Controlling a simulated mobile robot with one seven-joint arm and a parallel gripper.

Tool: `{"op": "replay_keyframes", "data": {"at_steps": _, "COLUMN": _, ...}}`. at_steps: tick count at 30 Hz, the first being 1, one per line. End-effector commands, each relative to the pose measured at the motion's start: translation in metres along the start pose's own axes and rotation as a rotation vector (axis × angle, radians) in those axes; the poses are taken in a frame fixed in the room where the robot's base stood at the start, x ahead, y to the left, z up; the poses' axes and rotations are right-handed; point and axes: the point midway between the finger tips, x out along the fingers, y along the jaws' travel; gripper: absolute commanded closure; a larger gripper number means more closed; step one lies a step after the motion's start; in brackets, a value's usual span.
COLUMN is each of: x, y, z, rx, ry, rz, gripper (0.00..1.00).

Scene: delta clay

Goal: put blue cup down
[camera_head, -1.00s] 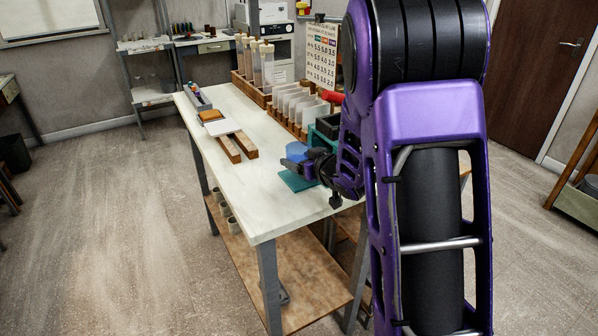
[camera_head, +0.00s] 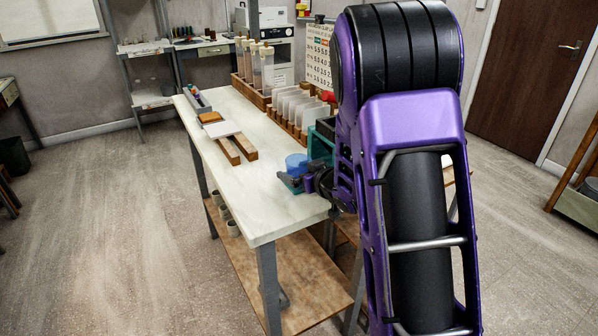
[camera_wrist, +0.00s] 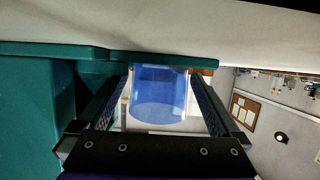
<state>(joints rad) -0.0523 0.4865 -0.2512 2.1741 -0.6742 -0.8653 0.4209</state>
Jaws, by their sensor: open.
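The blue cup (camera_head: 296,161) is at the near right of the white table, at a teal mat (camera_head: 287,182). In the wrist view the translucent blue cup (camera_wrist: 158,98) appears inverted, its base against the teal mat (camera_wrist: 165,62). My gripper (camera_head: 297,180) is low over the table and partly hides the cup and mat. In the wrist view my gripper (camera_wrist: 160,82) is open, with one finger on each side of the cup and a visible gap at each side.
A teal box (camera_wrist: 35,110) stands close beside the cup. Behind it are a rack of pale plates (camera_head: 294,105) and a wooden rack of tall tubes (camera_head: 262,90). Two wooden bars (camera_head: 240,148) lie to the left. The table's front left is clear.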

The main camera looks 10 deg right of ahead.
Motion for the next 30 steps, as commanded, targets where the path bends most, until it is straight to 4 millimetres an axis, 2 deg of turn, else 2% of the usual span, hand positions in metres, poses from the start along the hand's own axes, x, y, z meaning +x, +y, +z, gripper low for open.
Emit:
{"op": "replay_keyframes", "data": {"at_steps": 5, "x": -0.021, "y": 0.001, "z": -0.003, "rx": 0.001, "ry": 0.001, "rz": 0.001, "gripper": 0.00}}
{"op": "replay_keyframes", "data": {"at_steps": 12, "x": -0.075, "y": 0.001, "z": -0.004, "rx": 0.001, "ry": 0.001, "rz": 0.002, "gripper": 0.00}}
{"op": "replay_keyframes", "data": {"at_steps": 18, "x": -0.108, "y": 0.001, "z": -0.003, "rx": 0.001, "ry": 0.000, "rz": 0.003, "gripper": 0.00}}
{"op": "replay_keyframes", "data": {"at_steps": 24, "x": -0.120, "y": 0.000, "z": -0.002, "rx": 0.001, "ry": 0.000, "rz": 0.000, "gripper": 0.00}}
{"op": "replay_keyframes", "data": {"at_steps": 30, "x": -0.121, "y": 0.000, "z": -0.002, "rx": 0.000, "ry": 0.000, "rz": 0.000, "gripper": 0.00}}
